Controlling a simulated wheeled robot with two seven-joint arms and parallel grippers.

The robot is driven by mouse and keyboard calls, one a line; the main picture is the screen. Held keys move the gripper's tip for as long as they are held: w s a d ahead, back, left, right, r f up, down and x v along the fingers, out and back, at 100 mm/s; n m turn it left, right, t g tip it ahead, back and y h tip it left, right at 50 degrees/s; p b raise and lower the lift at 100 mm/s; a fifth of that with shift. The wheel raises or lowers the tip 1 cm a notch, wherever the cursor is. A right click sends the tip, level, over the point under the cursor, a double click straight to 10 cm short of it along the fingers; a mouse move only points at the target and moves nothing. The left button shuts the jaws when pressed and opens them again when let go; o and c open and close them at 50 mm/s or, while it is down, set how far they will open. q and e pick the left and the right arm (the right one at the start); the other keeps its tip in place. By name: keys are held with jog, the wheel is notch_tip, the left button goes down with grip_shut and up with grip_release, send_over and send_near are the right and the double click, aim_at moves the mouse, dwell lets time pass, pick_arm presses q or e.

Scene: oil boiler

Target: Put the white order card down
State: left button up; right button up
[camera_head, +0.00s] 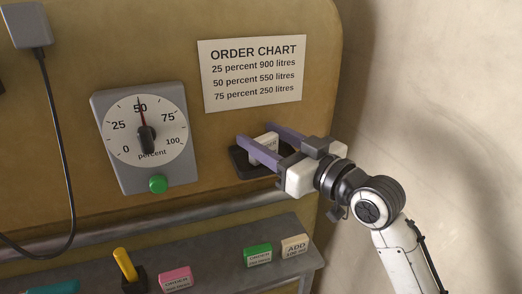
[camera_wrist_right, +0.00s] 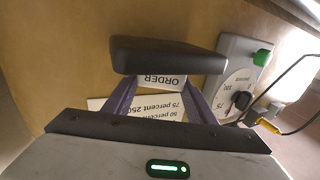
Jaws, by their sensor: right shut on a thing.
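The white order card (camera_head: 268,141) is held between the two purple fingers of my right gripper (camera_head: 258,145). In the right wrist view the card (camera_wrist_right: 162,81) shows the word ORDER, and the gripper (camera_wrist_right: 160,88) has one finger on either side of it. A dark tray (camera_head: 241,163) on the boiler front, below the order chart, lies right at the card. In the right wrist view the dark tray (camera_wrist_right: 165,55) hides part of the card. I cannot tell whether card and tray touch. My left gripper is not in view.
The order chart (camera_head: 253,73) is above the tray. A dial (camera_head: 145,135) with its needle near 50 and a green button (camera_head: 158,184) is at left. On the shelf (camera_head: 215,245) below are green (camera_head: 258,255), white ADD (camera_head: 295,246) and pink (camera_head: 176,280) blocks and a yellow-handled switch (camera_head: 125,265).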

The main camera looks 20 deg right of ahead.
jog(key=shift+w+f, duration=0.15)
jog(key=shift+f, duration=0.15)
jog(key=o, duration=0.8)
jog(key=shift+c, duration=0.2)
jog(key=shift+r, duration=0.3)
jog(key=p+v, duration=0.2)
jog(key=v, duration=1)
